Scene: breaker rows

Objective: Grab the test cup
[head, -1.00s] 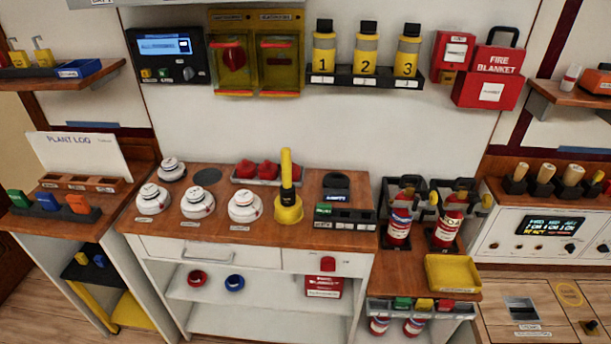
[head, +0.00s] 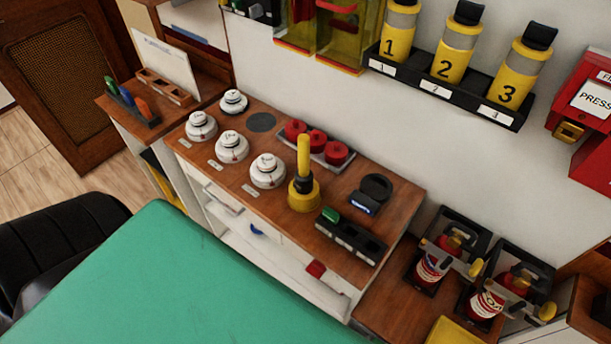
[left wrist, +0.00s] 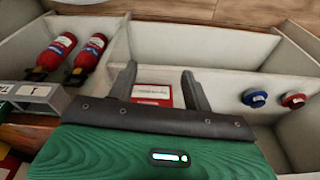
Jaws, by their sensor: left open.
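The likely test cup (head: 303,190), a yellow cup with an upright yellow handle and a dark collar, stands upright on the wooden bench (head: 232,178) in the head view. It is in front of the red pieces and right of the white detectors. I do not see it in the left wrist view. My left gripper (left wrist: 158,70) shows there with its two dark fingers apart and nothing between them, over the lower shelves. Its fingers do not show in the head view. My right gripper is in neither view.
White detectors (head: 267,171) stand close left of the cup. A red-piece tray (head: 330,165) is behind it and a black slotted holder (head: 350,236) to its right. Yellow cylinders (head: 453,45) hang above. Extinguishers (head: 433,265) stand lower right. The left wrist view shows a red box (left wrist: 152,92) below.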

